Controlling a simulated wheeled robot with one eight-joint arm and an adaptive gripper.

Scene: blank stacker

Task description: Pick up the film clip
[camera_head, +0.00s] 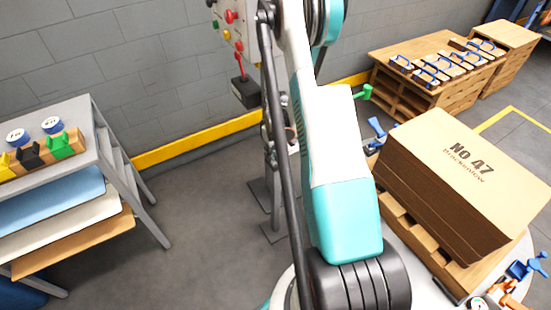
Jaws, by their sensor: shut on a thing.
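My gripper is not in view; my arm rises through the middle of the picture and leaves it at the top edge. Several clips sit on a wooden strip on the grey bench at the left: a yellow clip (4,162), cut by the picture edge, a black clip (30,156) and a green clip (60,146). Blue clamps show at the right, one (376,128) behind the cardboard stack and one (527,267) at the lower right. I cannot tell which of these, if any, is the film clip.
A cardboard stack (480,170) marked No 47 lies on a pallet at the right. The grey bench (85,120) has sheets on shelves below. A control panel (232,20) stands at the back. Pallets (405,95) with blue-handled items are far right. Floor (200,230) is clear left of my arm.

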